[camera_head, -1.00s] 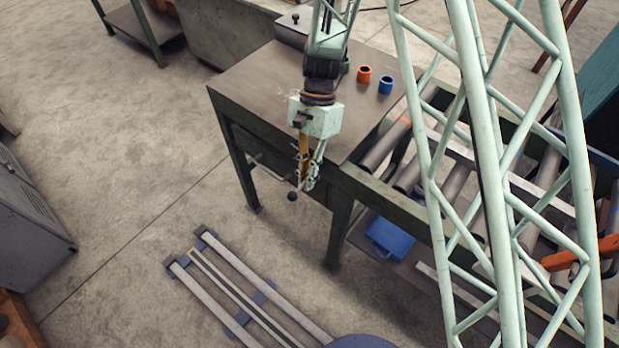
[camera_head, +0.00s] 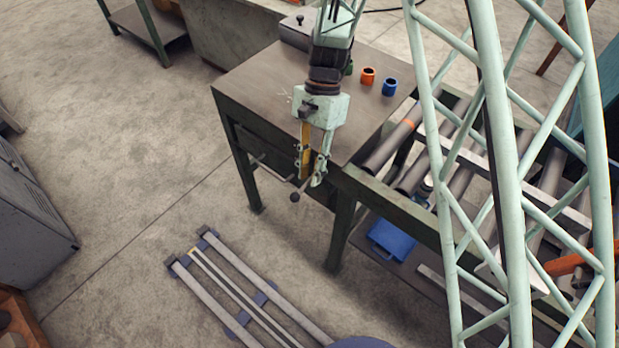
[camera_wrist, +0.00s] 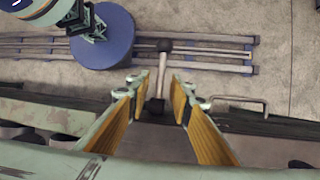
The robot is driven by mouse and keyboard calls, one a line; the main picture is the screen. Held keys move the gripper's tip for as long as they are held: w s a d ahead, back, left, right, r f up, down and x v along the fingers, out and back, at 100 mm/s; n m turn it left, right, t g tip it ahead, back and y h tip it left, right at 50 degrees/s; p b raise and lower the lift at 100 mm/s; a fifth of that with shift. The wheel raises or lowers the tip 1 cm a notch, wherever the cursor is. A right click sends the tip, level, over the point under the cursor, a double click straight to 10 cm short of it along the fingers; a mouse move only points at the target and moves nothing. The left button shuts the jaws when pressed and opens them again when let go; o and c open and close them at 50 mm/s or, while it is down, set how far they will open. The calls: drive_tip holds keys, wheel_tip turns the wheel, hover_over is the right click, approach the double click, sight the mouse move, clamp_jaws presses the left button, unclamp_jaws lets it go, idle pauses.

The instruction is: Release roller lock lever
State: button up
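The lock lever (camera_wrist: 162,75) is a short rod with a dark ball at each end, jutting out by the front edge of the bench and roller frame. In the head view its lower ball (camera_head: 295,197) hangs just below my fingertips. My gripper (camera_head: 311,180) points down beside that edge. In the wrist view my gripper (camera_wrist: 157,88) is open, with one yellow-lined finger on each side of the lever. Gaps show between the rod and both fingers. The lever's upper end is partly hidden by the gripper in the head view.
The bench (camera_head: 270,85) carries an orange ring (camera_head: 367,76) and a blue ring (camera_head: 390,87). A bar handle (camera_wrist: 235,103) lies close to my right finger in the wrist view. The roller frame (camera_head: 400,208) stands right, above a blue box (camera_head: 393,240).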

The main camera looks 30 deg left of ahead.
drive_tip(key=v, duration=0.9)
drive_tip(key=shift+d, duration=0.1)
drive_tip(key=shift+c, duration=0.7)
